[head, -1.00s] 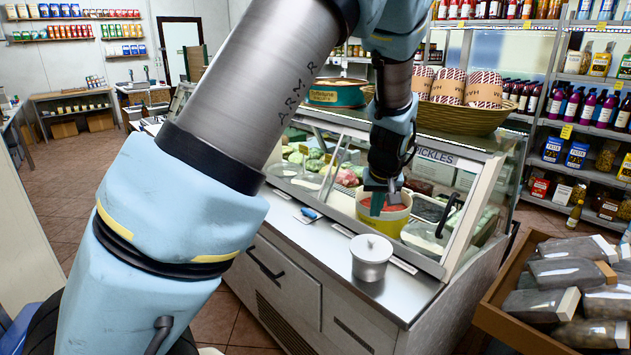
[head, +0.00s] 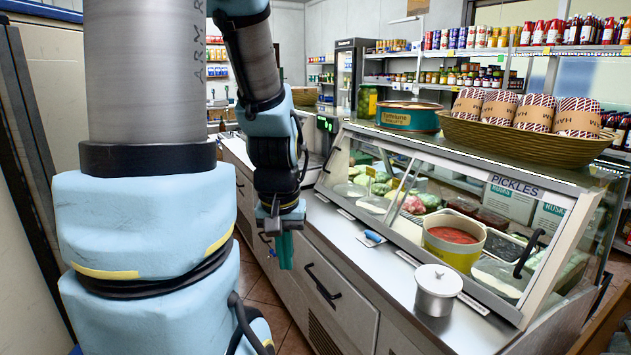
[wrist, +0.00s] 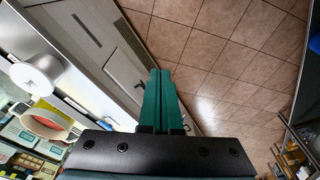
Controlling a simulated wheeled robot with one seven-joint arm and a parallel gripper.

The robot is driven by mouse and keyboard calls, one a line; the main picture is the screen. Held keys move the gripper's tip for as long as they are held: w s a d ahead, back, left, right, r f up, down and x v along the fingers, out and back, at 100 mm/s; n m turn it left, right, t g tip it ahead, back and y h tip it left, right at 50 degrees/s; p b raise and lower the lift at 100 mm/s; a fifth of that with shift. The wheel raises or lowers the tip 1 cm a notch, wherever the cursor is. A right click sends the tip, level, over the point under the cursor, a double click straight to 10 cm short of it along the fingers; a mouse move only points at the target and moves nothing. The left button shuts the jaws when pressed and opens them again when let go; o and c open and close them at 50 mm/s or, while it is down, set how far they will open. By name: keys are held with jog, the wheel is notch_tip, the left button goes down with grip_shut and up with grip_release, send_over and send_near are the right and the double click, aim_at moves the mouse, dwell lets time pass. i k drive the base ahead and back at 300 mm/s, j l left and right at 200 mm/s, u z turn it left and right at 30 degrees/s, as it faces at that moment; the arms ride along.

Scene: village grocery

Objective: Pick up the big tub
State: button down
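The big tub is taken to be the yellow tub (head: 453,252) with red contents. It stands upright in the glass-fronted counter, behind the sloping pane's opening side. It also shows at the left of the wrist view (wrist: 45,122). My gripper (head: 285,262) hangs pointing down in front of the counter's cabinet side, well to the left of the tub and apart from it. In the wrist view its two teal fingers (wrist: 160,75) lie side by side, shut, with nothing between them and floor beyond.
A lidded metal pot (head: 437,290) stands on the steel ledge (head: 395,278) before the tub. A blue-handled tool (head: 373,237) lies on the ledge. A black handle (head: 527,253) rises right of the tub. A basket (head: 520,140) and a round tin (head: 410,116) top the counter.

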aim_at(432, 305)
jog(key=i+j, duration=0.2)
jog(key=i, duration=0.25)
jog(key=i+j+z, duration=0.1)
jog(key=i+j, duration=0.15)
jog(key=i, duration=0.15)
jog(key=i+j, duration=0.25)
jog(key=i, duration=0.2)
jog(key=i+j+z, duration=0.1)
jog(key=z, duration=1.5)
